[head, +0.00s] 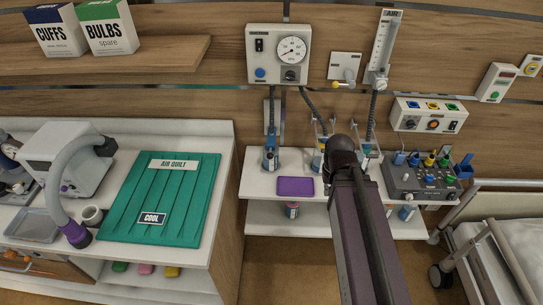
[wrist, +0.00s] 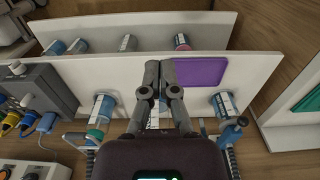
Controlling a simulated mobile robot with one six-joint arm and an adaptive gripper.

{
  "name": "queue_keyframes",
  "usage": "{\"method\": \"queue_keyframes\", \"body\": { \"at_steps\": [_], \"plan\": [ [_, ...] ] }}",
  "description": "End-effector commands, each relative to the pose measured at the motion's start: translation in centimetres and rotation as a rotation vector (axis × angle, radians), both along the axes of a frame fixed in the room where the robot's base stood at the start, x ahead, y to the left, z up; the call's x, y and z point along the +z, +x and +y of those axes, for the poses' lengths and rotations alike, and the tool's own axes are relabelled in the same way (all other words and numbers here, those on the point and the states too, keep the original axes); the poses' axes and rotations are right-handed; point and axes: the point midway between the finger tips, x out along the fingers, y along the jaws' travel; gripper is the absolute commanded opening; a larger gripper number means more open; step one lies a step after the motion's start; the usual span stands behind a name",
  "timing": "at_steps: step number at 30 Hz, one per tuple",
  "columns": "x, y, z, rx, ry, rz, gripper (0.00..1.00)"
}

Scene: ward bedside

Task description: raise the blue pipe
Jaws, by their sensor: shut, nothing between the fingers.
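I cannot tell for sure which part is the blue pipe. A blue-topped upright piece (head: 270,155) with a dark ribbed hose stands at the left of the white bench shelf in the head view. In the wrist view a jar with blue fittings (wrist: 228,130) shows right of my gripper. Blue plugs (head: 399,158) sit on the grey socket box, and one with a cable shows in the wrist view (wrist: 46,122). My gripper (wrist: 158,76) is shut and empty, over the shelf. In the head view my arm hides its fingers and part of the middle jar.
A purple pad (head: 296,187) lies on the white shelf (head: 258,183). The grey socket box (head: 425,180) stands to the right, near the bed rail (head: 510,262). A gauge panel (head: 279,55) and a flowmeter (head: 383,50) are on the wall.

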Motion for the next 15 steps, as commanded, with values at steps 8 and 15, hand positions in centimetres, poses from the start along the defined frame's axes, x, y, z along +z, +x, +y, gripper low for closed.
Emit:
{"method": "queue_keyframes", "body": {
  "at_steps": [8,15],
  "plan": [
    [-0.6,2.0,0.8,-0.124,0.055,0.009,0.0],
    [-1.3,5.2,2.4,-0.356,0.152,0.041,0.0]
  ]
}}
